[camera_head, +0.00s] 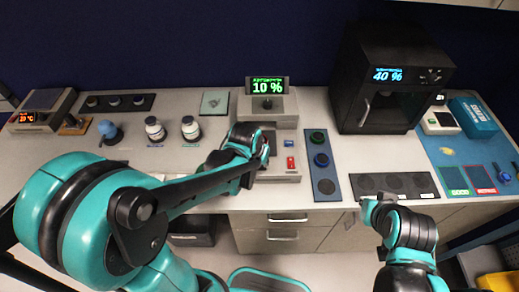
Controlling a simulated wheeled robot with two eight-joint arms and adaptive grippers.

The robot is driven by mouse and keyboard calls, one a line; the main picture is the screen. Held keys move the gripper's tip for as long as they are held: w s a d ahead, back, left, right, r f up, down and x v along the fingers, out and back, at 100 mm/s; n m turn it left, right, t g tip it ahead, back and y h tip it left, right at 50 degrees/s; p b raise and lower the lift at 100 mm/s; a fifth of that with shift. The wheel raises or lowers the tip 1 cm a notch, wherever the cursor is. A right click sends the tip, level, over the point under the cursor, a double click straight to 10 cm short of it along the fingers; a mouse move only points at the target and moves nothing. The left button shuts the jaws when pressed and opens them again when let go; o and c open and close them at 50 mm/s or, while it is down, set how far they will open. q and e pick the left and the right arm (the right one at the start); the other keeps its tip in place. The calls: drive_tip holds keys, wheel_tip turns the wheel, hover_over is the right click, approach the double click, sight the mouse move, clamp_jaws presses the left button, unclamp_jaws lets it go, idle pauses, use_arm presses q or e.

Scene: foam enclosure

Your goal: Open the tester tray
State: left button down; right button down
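The tester (284,121) is the grey device in the middle of the bench, with a lit display (267,87) reading 10 %. Its lower front part (279,179) carries a small blue button (289,143) and a red one (291,163). My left gripper (262,150) is over the left side of this lower part and covers much of it. I cannot tell whether it touches the tray, or whether the tray is open. The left fingers are too small and dark to judge. My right gripper (369,206) is at the bench's front edge, away from the tester; its finger state is unclear.
A blue strip with round sockets (323,167) lies right of the tester. A dark pad (394,186) lies near my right gripper. A black machine (391,75) reading 40 % stands behind it. Two white-labelled bottles (155,129) (190,128) stand to the left.

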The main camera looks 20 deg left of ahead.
use_arm(q)
drive_tip(key=c, duration=1.3)
unclamp_jaws()
drive_tip(key=v, duration=1.2)
drive_tip(key=s+a+f+n+t+b, duration=0.1)
drive_tip(key=s+a+f+t+b, duration=0.1)
drive_tip(key=s+f+b, duration=0.5)
drive_tip(key=shift+s+a+f+t+y+b, duration=0.3)
drive_tip(key=shift+a+f+t, duration=0.1)
drive_tip(key=shift+a+f, duration=0.3)
